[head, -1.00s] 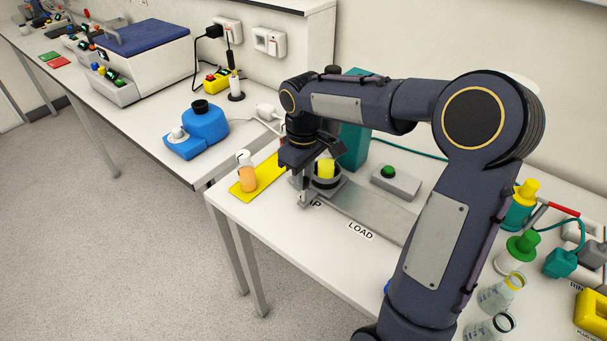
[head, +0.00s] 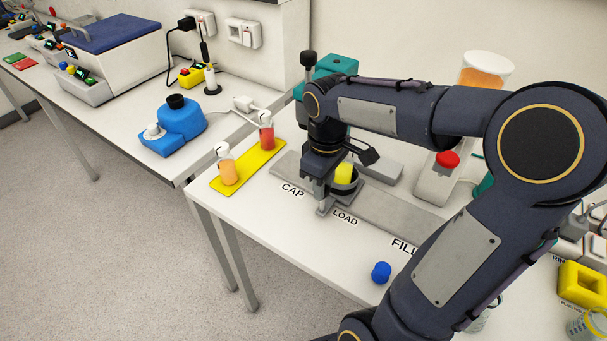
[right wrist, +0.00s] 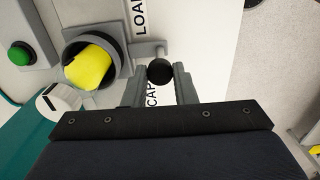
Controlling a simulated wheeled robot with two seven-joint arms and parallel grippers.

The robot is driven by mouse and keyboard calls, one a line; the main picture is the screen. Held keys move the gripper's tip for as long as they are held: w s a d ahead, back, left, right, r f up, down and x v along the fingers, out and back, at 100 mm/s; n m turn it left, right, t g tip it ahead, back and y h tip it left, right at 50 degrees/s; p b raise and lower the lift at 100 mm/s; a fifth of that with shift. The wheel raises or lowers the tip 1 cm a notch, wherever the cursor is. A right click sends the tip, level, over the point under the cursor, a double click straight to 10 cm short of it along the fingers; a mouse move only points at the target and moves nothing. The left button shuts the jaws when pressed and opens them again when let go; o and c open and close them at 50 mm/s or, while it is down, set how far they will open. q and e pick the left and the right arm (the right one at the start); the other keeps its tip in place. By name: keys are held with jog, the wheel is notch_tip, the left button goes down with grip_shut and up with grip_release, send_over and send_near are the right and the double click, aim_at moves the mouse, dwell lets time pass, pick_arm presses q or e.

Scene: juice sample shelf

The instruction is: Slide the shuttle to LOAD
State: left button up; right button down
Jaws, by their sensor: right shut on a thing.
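The shuttle is a grey carriage with a round dark cup (right wrist: 66,72) holding a yellow piece (right wrist: 92,66). In the head view the yellow piece (head: 344,173) shows beside my gripper. The shuttle sits on the grey track (head: 400,213), close to the LOAD label (head: 345,217), with the CAP label (head: 292,189) to its left. My right gripper (right wrist: 160,76) is shut on the shuttle's black knob (right wrist: 160,71), at the front of the carriage. In the head view the gripper (head: 322,192) hides part of the shuttle. My left gripper is not in view.
A yellow strip (head: 217,184) with orange and red bottles lies left of the track. A blue cap (head: 381,272) lies in front. The FILL label (head: 403,246) is partly behind my arm. A teal machine (head: 335,65) and a dispenser with a red button (head: 447,159) stand behind.

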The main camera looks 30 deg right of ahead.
jog(key=s, duration=0.1)
jog(key=s+d, duration=0.1)
jog(key=s, duration=0.1)
jog(key=s+d, duration=0.1)
jog(key=shift+s+r, duration=0.1)
jog(key=shift+s, duration=0.1)
jog(key=c, duration=1.2)
grip_release()
jog(key=shift+o, duration=0.2)
notch_tip(320, 180, up, 8)
jog(key=s+a+f+m+t+y, duration=0.1)
jog(key=s+a+f+m+t, duration=0.1)
jog(key=a, duration=0.4)
jog(key=s+a+f+m+t+y, duration=0.2)
jog(key=s+a+f+m+t, duration=0.1)
jog(key=s+a, duration=0.3)
jog(key=shift+f+m+y, duration=0.3)
jog(key=shift+f+m, duration=0.2)
jog(key=shift+f, duration=0.35)
jog(key=shift+a+f+t, duration=0.2)
jog(key=shift+a+t, duration=0.1)
jog(key=shift+c, duration=0.4)
